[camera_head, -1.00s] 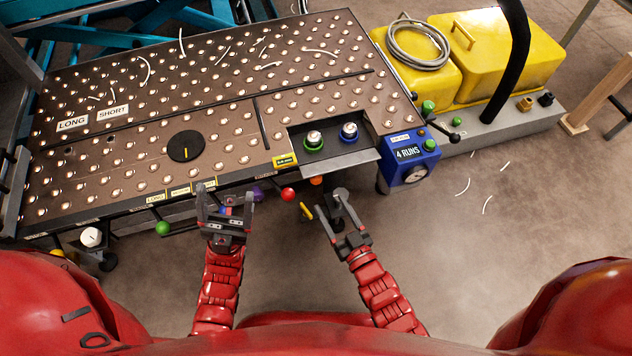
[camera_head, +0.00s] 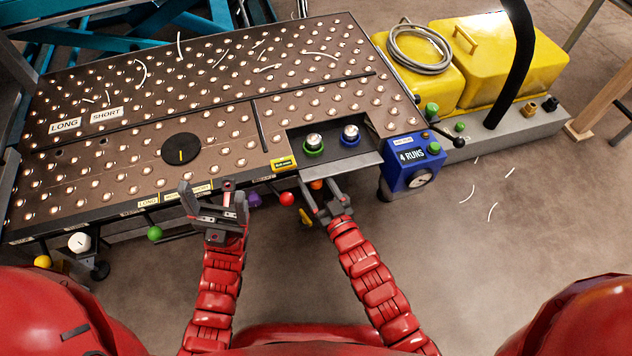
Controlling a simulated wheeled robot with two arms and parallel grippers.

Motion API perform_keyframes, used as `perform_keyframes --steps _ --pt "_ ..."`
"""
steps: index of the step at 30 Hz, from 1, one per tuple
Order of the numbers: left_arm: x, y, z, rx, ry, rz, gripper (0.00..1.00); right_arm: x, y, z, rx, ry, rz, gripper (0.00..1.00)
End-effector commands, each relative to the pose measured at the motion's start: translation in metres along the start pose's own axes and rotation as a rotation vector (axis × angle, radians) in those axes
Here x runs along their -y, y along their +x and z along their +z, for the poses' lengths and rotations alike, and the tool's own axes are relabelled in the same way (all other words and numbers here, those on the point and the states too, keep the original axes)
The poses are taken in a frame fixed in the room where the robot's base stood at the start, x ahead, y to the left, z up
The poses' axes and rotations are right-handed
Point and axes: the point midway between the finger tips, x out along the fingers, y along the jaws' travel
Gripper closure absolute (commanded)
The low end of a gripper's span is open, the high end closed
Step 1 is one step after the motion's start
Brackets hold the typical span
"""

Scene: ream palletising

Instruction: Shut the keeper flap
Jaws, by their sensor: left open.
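A flat grey plate (camera_head: 345,168) juts out along the front of the recess in the table's near right corner. It looks like the keeper flap, lying open, but no readable label confirms this. My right gripper (camera_head: 322,190) is just below and in front of the plate's left part, its fingers apart. Its fingertips are close to the plate's edge, and I cannot tell whether they touch it. My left gripper (camera_head: 213,196) is open and empty at the table's front edge, left of the red knob (camera_head: 287,199).
The recess (camera_head: 365,152) holds a green-ringed and a blue-ringed button. A blue box (camera_head: 408,178) reading "4 RUNS" hangs at the table's right corner. Green, purple and orange knobs line the front edge. The ball-studded tabletop (camera_head: 215,100) carries loose pale strips.

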Motion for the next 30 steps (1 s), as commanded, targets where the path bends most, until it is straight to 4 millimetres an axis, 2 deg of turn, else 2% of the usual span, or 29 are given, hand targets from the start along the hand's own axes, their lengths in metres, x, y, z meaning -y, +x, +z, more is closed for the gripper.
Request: perform_keyframes --steps 1,9,11,19,23,28,30 --pt "0.000 0.000 0.000 0.000 0.000 0.000 0.24 0.000 0.000 0.000 0.000 0.000 0.000 0.43" --pt "0.000 0.000 0.000 0.001 0.000 0.000 0.24 0.000 0.000 0.000 0.000 0.000 0.000 0.92" --pt "0.000 0.000 0.000 0.001 0.000 0.000 0.24 0.000 0.000 0.000 0.000 0.000 0.000 1.00" --pt "-0.002 -0.005 0.002 0.026 0.000 0.010 0.24 0.000 0.000 -0.001 0.003 0.001 0.000 1.00" --pt "-0.007 -0.020 0.007 0.101 -0.004 0.042 0.24 0.000 -0.001 -0.002 0.012 0.002 0.000 1.00" --pt "-0.017 -0.053 0.009 0.252 -0.013 0.099 0.24 0.001 -0.001 -0.005 0.036 0.005 0.001 1.00" --pt "-0.014 -0.044 0.010 0.233 -0.008 0.085 0.24 0.001 -0.001 -0.006 0.051 0.007 0.001 1.00"
